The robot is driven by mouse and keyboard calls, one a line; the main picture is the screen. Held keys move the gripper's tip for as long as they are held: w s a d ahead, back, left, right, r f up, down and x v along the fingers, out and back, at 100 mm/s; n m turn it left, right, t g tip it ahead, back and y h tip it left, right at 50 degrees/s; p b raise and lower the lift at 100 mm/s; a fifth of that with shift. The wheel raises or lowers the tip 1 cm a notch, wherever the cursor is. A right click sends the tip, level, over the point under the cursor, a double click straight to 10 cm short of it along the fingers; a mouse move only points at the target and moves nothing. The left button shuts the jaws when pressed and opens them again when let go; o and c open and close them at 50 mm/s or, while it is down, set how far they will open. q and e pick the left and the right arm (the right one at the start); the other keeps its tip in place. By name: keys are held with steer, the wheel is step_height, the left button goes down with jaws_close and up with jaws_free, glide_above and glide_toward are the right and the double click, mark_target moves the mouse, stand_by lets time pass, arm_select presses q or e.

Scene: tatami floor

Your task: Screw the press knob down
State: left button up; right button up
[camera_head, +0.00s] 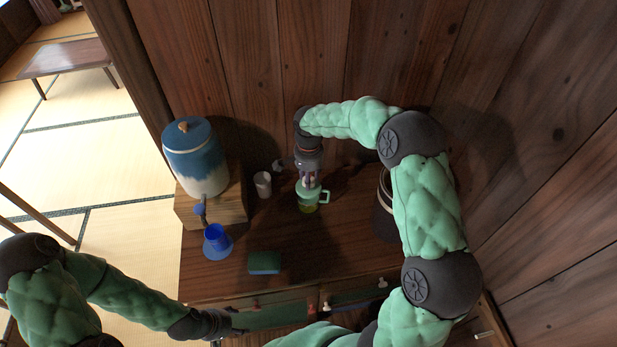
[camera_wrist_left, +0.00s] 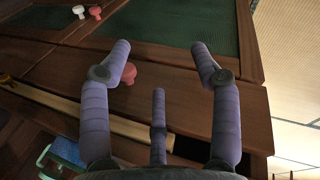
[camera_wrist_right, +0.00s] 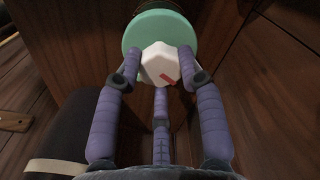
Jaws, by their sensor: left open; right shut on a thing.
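The press (camera_head: 308,199) stands on the cabinet top near the wooden back wall, with a pale green top, a handle on its right side and a yellow-green lower part. In the right wrist view its green round top (camera_wrist_right: 133,37) lies beyond a white faceted knob (camera_wrist_right: 160,62) with a red mark. My right gripper (camera_head: 309,180) reaches down over the press from above; its fingers close around the knob (camera_wrist_right: 161,66). The gripper hides the knob in the head view. My left gripper (camera_head: 238,331) is open and empty in front of the cabinet drawers; its spread fingers show in the left wrist view (camera_wrist_left: 160,62).
A blue-and-white dispenser (camera_head: 197,160) sits on a wooden block (camera_head: 229,205), with a blue cup (camera_head: 217,238) below its spout. A small pale cup (camera_head: 263,185) and a green sponge-like block (camera_head: 264,262) stand left of the press. A dark canister (camera_head: 384,215) is to its right.

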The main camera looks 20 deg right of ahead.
steer(key=shift+f, duration=0.1)
steer(key=o, duration=1.2)
steer(key=shift+d, duration=0.1)
steer(key=shift+c, duration=0.2)
step_height(320, 180, up, 12)
